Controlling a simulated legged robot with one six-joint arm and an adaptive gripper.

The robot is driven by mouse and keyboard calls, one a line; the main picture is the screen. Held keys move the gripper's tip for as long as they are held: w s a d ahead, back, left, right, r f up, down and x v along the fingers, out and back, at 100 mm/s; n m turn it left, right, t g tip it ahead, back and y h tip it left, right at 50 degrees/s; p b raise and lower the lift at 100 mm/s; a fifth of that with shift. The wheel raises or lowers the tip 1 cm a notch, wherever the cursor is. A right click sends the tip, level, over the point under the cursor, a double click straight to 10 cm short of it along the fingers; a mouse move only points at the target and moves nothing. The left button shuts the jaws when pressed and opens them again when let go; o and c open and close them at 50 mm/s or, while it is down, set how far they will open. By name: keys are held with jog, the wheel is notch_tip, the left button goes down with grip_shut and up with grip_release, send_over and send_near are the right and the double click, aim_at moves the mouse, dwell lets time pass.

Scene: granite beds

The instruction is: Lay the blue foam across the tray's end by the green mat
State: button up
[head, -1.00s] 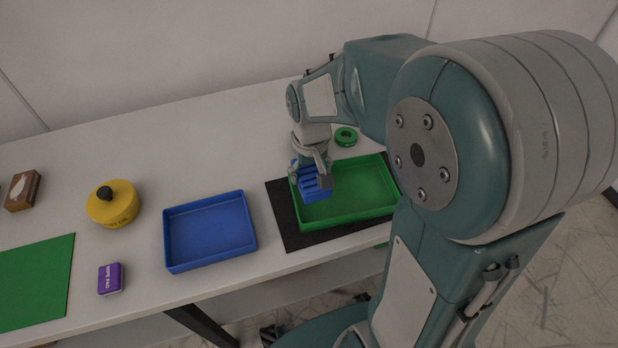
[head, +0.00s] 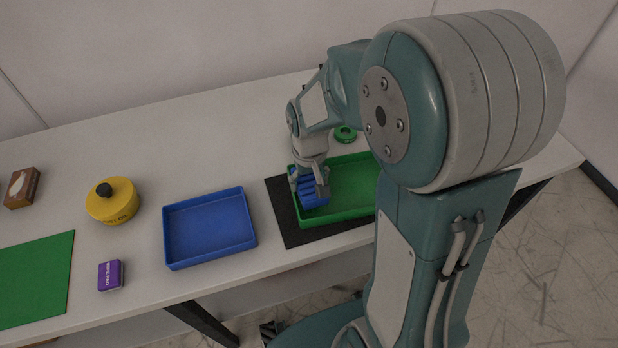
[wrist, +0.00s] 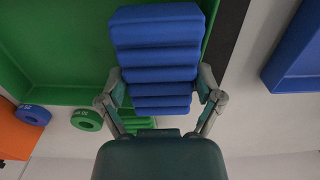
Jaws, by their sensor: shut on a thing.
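The blue foam (head: 313,198) is a ribbed block. My gripper (head: 308,184) is shut on it, pointing down over the left end of the green tray (head: 349,212). In the wrist view the foam (wrist: 157,47) lies between the two fingers, beside the tray's wall. I cannot tell whether it touches the tray floor. The green tray stands on a black mat (head: 287,228); my arm hides its right part. The green mat (head: 35,280) lies flat at the far left of the table. A blue tray (head: 210,230) stands empty between the two mats.
A yellow tin (head: 112,203), a purple box (head: 111,275) and a brown box (head: 22,188) stand at left. A green ring (head: 345,134) lies behind the green tray. A blue ring (wrist: 33,115) and an orange thing (wrist: 14,135) show in the wrist view.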

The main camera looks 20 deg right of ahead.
aim_at(309, 180)
jog(key=o, duration=0.6)
notch_tip(309, 180, up, 13)
jog(key=s+r+t, duration=0.1)
jog(key=s+t, duration=0.1)
jog(key=s, duration=0.2)
jog(key=s+r+t, duration=0.1)
jog(key=s+r, duration=0.1)
jog(key=s, duration=0.3)
jog(key=s+r+t, duration=0.1)
jog(key=s+t, duration=0.1)
jog(key=s, duration=0.3)
jog(key=shift+s+r+t, duration=0.1)
jog(key=shift+r+t, duration=0.2)
jog(key=shift+r, duration=0.1)
